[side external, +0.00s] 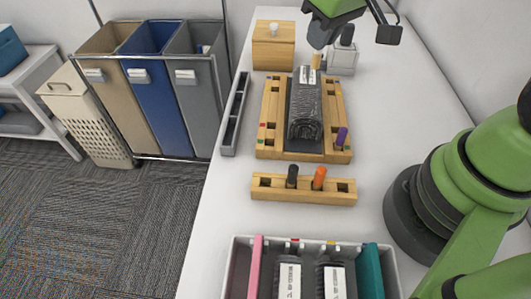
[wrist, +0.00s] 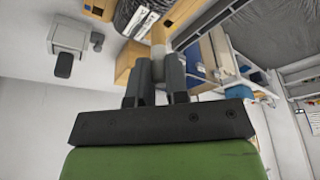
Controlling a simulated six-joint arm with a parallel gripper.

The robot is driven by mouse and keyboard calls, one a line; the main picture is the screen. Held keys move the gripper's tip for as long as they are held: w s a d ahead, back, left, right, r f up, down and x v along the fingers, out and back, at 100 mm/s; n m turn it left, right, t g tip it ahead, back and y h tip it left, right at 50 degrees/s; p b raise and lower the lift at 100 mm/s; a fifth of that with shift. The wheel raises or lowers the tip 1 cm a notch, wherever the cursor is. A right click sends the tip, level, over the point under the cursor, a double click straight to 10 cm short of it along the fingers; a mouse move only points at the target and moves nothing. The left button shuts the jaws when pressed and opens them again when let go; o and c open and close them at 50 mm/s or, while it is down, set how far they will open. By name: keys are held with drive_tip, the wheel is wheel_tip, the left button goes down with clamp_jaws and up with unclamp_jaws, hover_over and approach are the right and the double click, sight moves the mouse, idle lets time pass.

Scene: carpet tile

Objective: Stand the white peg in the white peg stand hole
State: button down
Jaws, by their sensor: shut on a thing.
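My gripper (side external: 318,46) is at the far end of the table, over the far right part of the wooden peg stand (side external: 272,104). In the wrist view my gripper (wrist: 158,72) is shut on the white peg (wrist: 158,50), whose pale end shows between the fingers and whose tan part points away. The peg's tan part (side external: 316,61) shows below my gripper in the side view. I cannot tell whether its tip touches the stand or is in a hole. The white hole's mark cannot be made out.
A dark wrapped bundle (side external: 306,105) lies along the stand's middle. A wooden box (side external: 273,48) and a pale block with a dark knob (side external: 343,58) flank the far end. A wooden bar (side external: 303,194) holds black and orange pegs. A grey bin (side external: 235,270) stands nearest.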

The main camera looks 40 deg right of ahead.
drive_tip(key=s+a+f+n, duration=0.1)
drive_tip(key=a, duration=0.1)
drive_tip(key=s+a+f+n, duration=0.1)
drive_tip(key=a, duration=0.2)
drive_tip(key=s+a+f+n, duration=0.1)
drive_tip(key=a+f+n, duration=0.1)
drive_tip(key=a, duration=0.1)
drive_tip(key=shift+s+a+y, duration=0.2)
drive_tip(key=shift+a+y, duration=0.05)
drive_tip(key=shift+y, duration=0.15)
drive_tip(key=s+a+f+n, duration=0.1)
drive_tip(key=a+f, duration=0.1)
drive_tip(key=a, duration=0.1)
drive_tip(key=s+a+f+n+y, duration=0.1)
drive_tip(key=s+a+f+n, duration=0.1)
drive_tip(key=a, duration=0.1)
drive_tip(key=s+a+f+n+g, duration=0.1)
drive_tip(key=a+n, duration=0.1)
drive_tip(key=a, duration=0.2)
drive_tip(key=shift+s+f+y, duration=0.25)
drive_tip(key=shift+f+y, duration=0.05)
drive_tip(key=shift+f, duration=1.4)
